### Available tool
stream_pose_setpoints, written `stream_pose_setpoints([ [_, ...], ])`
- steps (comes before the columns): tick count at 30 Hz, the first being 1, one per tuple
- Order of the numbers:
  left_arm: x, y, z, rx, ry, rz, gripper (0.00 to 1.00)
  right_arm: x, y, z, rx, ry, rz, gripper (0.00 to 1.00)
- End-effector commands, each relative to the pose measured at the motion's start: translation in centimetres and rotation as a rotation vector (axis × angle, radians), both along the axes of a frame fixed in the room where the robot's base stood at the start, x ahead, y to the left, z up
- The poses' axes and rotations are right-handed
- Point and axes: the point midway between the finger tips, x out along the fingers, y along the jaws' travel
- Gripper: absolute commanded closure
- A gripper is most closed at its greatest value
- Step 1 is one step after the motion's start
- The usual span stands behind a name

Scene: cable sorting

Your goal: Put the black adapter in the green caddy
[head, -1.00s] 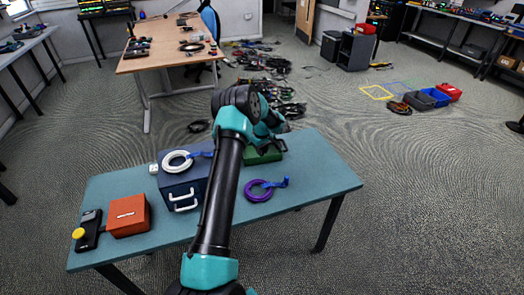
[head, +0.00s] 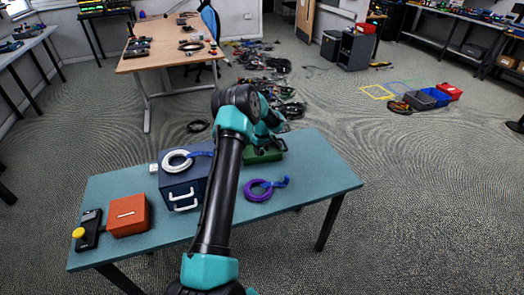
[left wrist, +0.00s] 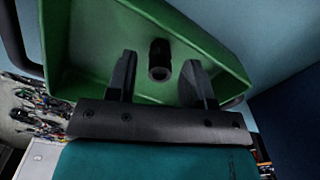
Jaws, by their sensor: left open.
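The green caddy (head: 264,154) stands at the back of the teal table, partly hidden by my left arm in the head view. In the left wrist view the caddy (left wrist: 85,45) fills much of the picture. The black adapter (left wrist: 160,60), a short dark cylinder with a round end, shows inside the caddy's outline. My left gripper (left wrist: 159,72) is open over the caddy, with one finger on each side of the adapter and a gap to both. In the head view its fingers are hidden behind the arm. My right gripper is not in view.
A blue drawer box (head: 183,187) with a white cable coil (head: 176,167) on it stands left of my arm. A purple cable coil (head: 258,190) lies to the right. An orange box (head: 128,215) and a black device (head: 88,230) stand at front left. The table's right side is clear.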

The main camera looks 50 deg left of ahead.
Motion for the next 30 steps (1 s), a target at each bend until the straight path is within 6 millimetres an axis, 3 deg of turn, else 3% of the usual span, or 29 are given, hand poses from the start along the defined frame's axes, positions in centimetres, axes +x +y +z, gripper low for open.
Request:
stream_pose_setpoints([
  [5,0.1,0.1,1.8,0.002,-0.003,0.0,0.53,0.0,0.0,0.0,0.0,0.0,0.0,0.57],
  [21,0.1,0.0,11.0,0.002,-0.002,0.0,0.53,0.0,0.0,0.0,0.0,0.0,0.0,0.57],
  [30,0.0,0.0,12.0,0.0,0.0,0.0,0.53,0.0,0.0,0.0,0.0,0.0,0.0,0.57],
])
